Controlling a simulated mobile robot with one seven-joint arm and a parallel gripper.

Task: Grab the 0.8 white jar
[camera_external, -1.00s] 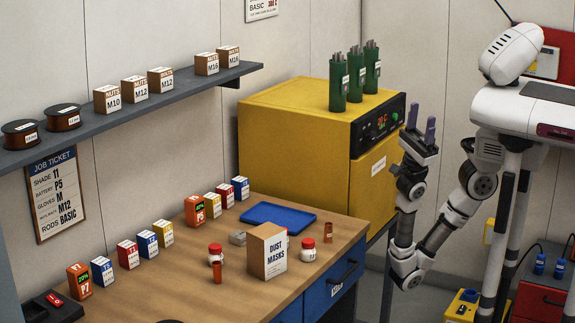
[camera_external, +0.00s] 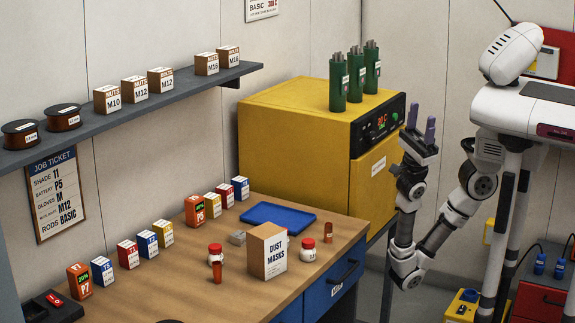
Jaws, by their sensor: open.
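Two small white jars with red lids stand upright on the wooden bench. One jar (camera_external: 215,256) is left of the dust masks box, partly behind an orange-brown cylinder. The other jar (camera_external: 308,251) is right of the box. Their labels are too small to read, so I cannot tell which is 0.8. My gripper (camera_external: 421,122) is raised in front of the yellow oven, to the right of and above the bench. Its fingers point up, open and empty, well apart from both jars.
The dust masks box (camera_external: 267,251) stands between the jars. A blue tray (camera_external: 276,218) lies behind. Orange-brown cylinders (camera_external: 217,273) stand near both jars. Several small boxes (camera_external: 128,254) line the bench's wall side. The yellow oven (camera_external: 292,135) holds green canisters (camera_external: 338,86). A shelf (camera_external: 185,92) overhangs the bench.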

